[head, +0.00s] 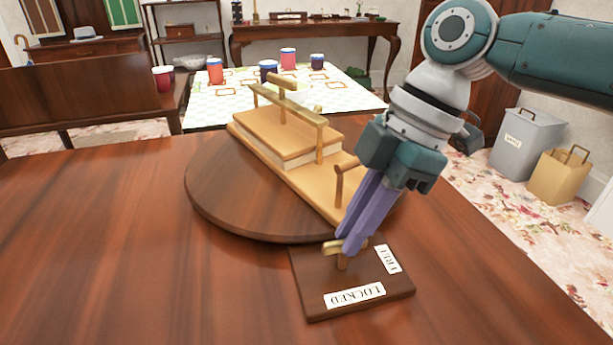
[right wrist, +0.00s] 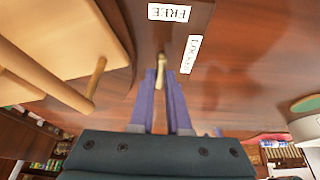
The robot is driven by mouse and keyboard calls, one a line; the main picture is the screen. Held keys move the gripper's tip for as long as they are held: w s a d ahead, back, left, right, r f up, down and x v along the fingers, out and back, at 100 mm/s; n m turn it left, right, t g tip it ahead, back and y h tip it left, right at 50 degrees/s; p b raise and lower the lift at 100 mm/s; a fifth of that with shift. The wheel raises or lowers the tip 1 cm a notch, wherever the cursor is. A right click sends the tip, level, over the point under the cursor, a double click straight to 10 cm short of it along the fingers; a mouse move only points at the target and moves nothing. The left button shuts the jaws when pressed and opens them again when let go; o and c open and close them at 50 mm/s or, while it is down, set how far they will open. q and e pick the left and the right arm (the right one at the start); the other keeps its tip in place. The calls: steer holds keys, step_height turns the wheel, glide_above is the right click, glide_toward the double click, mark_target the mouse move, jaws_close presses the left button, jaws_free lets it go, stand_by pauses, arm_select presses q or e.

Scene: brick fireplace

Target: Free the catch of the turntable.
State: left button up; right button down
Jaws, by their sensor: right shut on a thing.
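The turntable (head: 215,200) is a round dark wooden disc on the table. Its catch (head: 341,258) is a small brass lever on a dark wooden plate (head: 312,274) at the disc's near edge. White labels on the plate read LOCKED (head: 354,295) and FREE (head: 387,259). My right gripper (head: 348,243) reaches down from the upper right and is shut on the lever. In the right wrist view the lever (right wrist: 161,61) shows between the purple fingers. The lever's bar lies roughly along the LOCKED label; the fingers partly hide it. My left gripper is not in view.
Cups stand on a patterned table (head: 340,95) behind. The table is clear at left and right front.

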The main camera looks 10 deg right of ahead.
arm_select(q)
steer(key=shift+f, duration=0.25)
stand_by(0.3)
arm_select(e)
steer(key=c, duration=0.9)
jaws_free()
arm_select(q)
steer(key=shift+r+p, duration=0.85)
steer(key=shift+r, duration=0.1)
arm_select(e)
steer(key=v, duration=1)
steer(key=shift+w, duration=0.1)
